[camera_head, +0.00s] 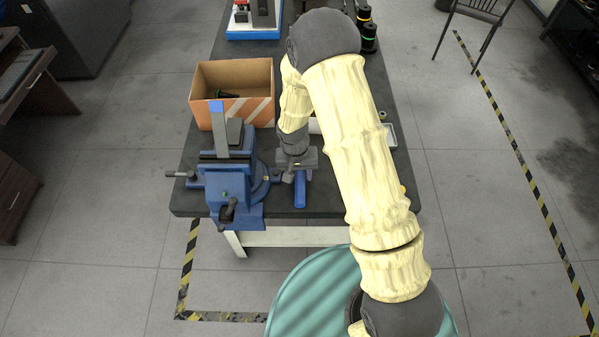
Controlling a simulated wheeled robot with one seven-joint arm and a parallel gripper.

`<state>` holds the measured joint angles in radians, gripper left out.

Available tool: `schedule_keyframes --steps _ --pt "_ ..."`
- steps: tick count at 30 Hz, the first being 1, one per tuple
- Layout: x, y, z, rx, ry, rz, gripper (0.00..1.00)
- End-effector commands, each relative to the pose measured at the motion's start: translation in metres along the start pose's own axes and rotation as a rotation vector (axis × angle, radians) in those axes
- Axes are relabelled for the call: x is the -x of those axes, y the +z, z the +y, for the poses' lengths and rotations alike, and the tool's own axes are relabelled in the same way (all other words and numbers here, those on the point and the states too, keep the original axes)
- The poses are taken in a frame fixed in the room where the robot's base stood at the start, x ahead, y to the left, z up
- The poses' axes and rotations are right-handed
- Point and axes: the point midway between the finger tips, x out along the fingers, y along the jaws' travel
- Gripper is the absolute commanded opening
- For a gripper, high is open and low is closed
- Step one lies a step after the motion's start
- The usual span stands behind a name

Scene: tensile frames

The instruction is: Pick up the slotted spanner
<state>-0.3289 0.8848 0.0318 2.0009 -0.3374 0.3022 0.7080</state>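I cannot make out a slotted spanner for certain. A blue handle-like object (300,193) lies on the dark bench top (335,200) near its front edge, and I cannot tell whether it is the spanner. My gripper (298,176) points down over the bench at the far end of this object. Its fingers are small and partly hidden, so I cannot see whether they are open or shut, or whether they touch the object. My cream-covered arm hides much of the bench behind and to the right of the gripper.
A blue vise (232,184) holding an upright plate (219,128) stands close left of my gripper. An open cardboard box (203,84) with dark items inside is behind it. A light tray (391,137) sits at the right edge. Black cylinders (368,38) stand farther back.

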Motion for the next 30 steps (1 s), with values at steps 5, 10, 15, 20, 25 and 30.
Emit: schedule_keyframes --steps 5,10,15,20,25,30 --pt "0.0 0.0 0.0 0.0 0.0 0.0 0.24" --pt "0.0 0.0 0.0 0.0 0.0 0.0 0.0" --pt "0.001 0.0 0.0 0.0 0.0 0.001 0.0" --pt "0.005 -0.001 0.0 -0.001 -0.001 0.002 0.0" --pt "0.022 -0.002 0.001 -0.001 -0.002 0.005 0.0" --pt "0.05 -0.002 0.004 -0.002 -0.003 0.006 0.0"
